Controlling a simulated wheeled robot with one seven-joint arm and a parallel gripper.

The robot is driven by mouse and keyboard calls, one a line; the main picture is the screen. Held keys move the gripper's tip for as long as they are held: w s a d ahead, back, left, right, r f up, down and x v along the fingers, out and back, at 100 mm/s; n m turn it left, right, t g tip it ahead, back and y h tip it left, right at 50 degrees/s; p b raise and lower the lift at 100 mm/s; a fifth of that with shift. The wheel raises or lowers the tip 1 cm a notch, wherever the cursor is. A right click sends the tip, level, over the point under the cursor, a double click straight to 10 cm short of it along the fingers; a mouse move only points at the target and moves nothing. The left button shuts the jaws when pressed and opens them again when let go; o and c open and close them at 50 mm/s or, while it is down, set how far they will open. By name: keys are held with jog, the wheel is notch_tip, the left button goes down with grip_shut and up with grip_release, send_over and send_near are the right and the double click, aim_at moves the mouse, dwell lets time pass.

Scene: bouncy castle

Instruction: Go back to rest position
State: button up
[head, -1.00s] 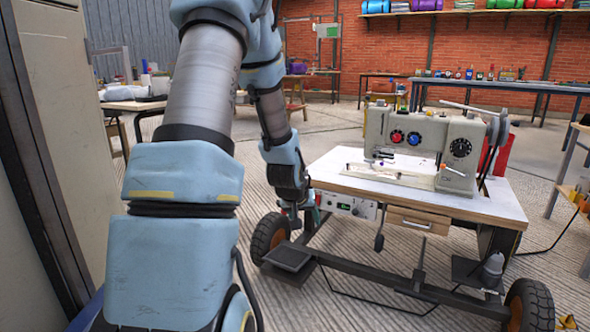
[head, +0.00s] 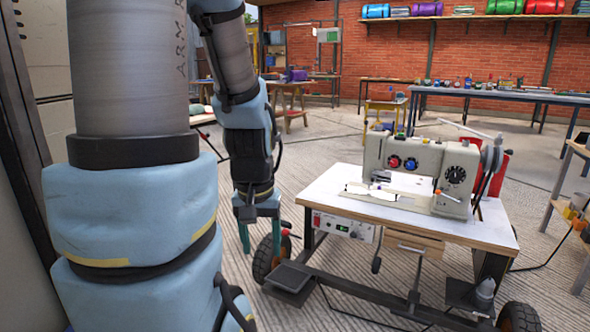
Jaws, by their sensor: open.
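My gripper (head: 261,240) hangs pointing down at the left of the sewing machine table. Its two teal fingers are spread apart, and I see nothing held between them. The right finger shows in front of the table's left wheel and beside a small red knob at the table's left end; I cannot tell whether they touch. My blue and grey arm fills the left of the head view.
The wheeled table (head: 330,193) carries a beige sewing machine (head: 425,165). A black wheel (head: 266,262) and a pedal plate (head: 290,278) are low near my gripper. A tall cabinet (head: 45,60) stands close at the left. Striped floor lies open behind the table.

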notch_tip(320, 180, up, 30)
jog(key=p, duration=2.7)
jog(key=shift+f, duration=0.2)
